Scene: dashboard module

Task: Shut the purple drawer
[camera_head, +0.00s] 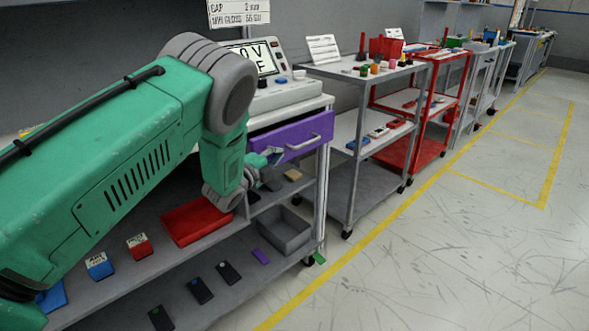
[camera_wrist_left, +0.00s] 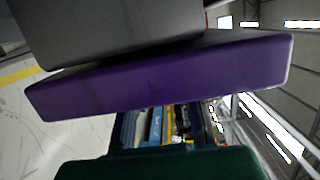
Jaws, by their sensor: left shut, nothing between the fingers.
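The purple drawer (camera_head: 282,133) has a light bar handle on its front and sits under the top of the nearest cart. How far it stands out is hard to tell. Its purple surface (camera_wrist_left: 165,80) spans the left wrist view at close range. My left gripper (camera_head: 273,154) is shut and empty, just below the drawer's left part; whether it touches the drawer is unclear. My green arm hides the left part of the cart. My right gripper is in neither view.
A device with a display (camera_head: 265,62) stands on the cart top. Below are a red tray (camera_head: 197,222), a grey bin (camera_head: 284,232) and several small boxes. A grey cart (camera_head: 366,187) and a red cart stand to the right.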

